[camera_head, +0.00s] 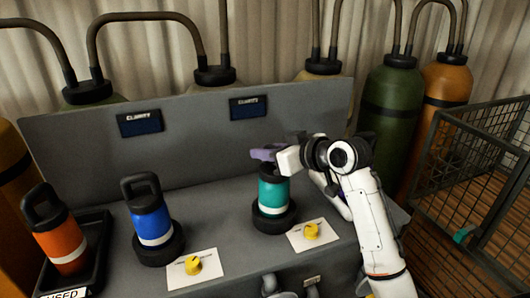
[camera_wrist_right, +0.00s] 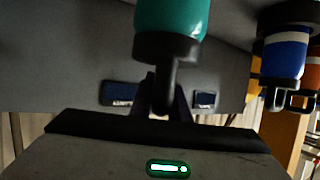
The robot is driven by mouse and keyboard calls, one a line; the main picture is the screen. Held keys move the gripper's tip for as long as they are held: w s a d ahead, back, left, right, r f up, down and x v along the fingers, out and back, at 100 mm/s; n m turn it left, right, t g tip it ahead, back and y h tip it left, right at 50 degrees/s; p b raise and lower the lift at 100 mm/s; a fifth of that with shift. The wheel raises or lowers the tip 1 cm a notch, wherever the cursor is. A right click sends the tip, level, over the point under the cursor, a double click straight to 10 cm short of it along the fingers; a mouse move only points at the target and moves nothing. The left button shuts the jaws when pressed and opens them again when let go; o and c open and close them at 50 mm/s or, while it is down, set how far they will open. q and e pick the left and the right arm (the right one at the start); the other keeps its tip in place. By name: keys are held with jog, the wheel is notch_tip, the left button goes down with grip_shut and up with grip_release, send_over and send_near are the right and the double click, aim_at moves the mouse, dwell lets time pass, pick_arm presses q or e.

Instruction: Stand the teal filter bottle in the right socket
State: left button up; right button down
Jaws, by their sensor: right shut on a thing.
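The teal filter bottle (camera_head: 273,192) is upright at the right socket (camera_head: 274,221), a black ring on the grey bench. Its base is hidden by the ring's rim, and I cannot tell whether it is fully seated. My right gripper (camera_head: 264,154) is at the bottle's top, shut on its black handle. In the right wrist view the teal bottle (camera_wrist_right: 170,18) shows with its handle (camera_wrist_right: 165,88) between the fingers. My left gripper is not in view.
A blue bottle (camera_head: 150,217) stands in the left socket (camera_head: 160,250). An orange bottle (camera_head: 60,240) stands in a black tray (camera_head: 100,252) at far left. Yellow knobs (camera_head: 311,231) sit in front of the sockets. A wire cage (camera_head: 470,150) is at right, with tall cylinders (camera_head: 388,110) behind.

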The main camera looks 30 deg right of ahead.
jog(key=shift+r, duration=0.15)
jog(key=c, duration=1.7)
grip_release()
jog(key=shift+f, duration=0.2)
jog(key=shift+s+r, duration=0.1)
jog(key=shift+r, duration=0.1)
jog(key=v, duration=1.1)
jog(key=shift+s+r, duration=0.1)
jog(key=shift+s, duration=0.3)
